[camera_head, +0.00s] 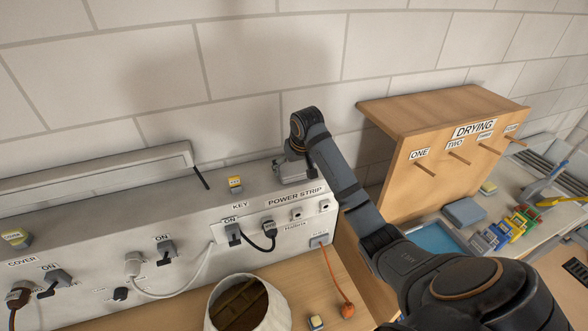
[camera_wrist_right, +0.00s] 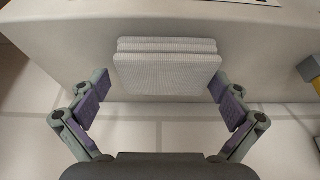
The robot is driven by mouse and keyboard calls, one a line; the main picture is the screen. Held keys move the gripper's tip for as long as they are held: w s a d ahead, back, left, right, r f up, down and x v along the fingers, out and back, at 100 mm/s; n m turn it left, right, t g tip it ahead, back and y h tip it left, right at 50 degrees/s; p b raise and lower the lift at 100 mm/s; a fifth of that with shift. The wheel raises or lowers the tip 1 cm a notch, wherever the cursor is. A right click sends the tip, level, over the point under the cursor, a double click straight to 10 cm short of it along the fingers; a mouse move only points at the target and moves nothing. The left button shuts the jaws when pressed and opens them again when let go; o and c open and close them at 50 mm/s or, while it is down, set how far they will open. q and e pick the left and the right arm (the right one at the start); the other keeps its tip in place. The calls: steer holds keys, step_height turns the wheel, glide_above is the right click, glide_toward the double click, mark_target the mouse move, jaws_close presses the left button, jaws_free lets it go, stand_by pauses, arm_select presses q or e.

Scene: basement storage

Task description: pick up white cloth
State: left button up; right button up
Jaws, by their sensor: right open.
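The white cloth (camera_wrist_right: 167,72) shows in the right wrist view as a folded, layered stack with a fine texture. It lies at the edge of a pale surface. My right gripper (camera_wrist_right: 160,86) is open, with one purple-padded finger left of the cloth and one right of it. Gaps show between the fingers and the cloth, and nothing is gripped. In the head view my right gripper (camera_head: 294,170) is low over the top of the white power-strip housing (camera_head: 190,205); I cannot make out the cloth clearly there. My left gripper is not in view.
A wooden drying rack (camera_head: 400,175) with labelled pegs stands right of the arm. A white round container (camera_head: 283,312) sits on the wooden bench in front. Plugs and cables, including an orange cord (camera_head: 335,275), hang off the housing's front. A block wall rises behind.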

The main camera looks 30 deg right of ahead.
steer(key=shift+s+a+r, duration=0.55)
steer(key=shift+s+a, duration=0.05)
steer(key=shift+a, duration=0.05)
steer(key=c, duration=0.6)
steer(key=shift+c, duration=1.3)
steer(key=shift+w+d+f, duration=0.2)
steer(key=shift+c, duration=0.2)
steer(key=shift+r, duration=0.1)
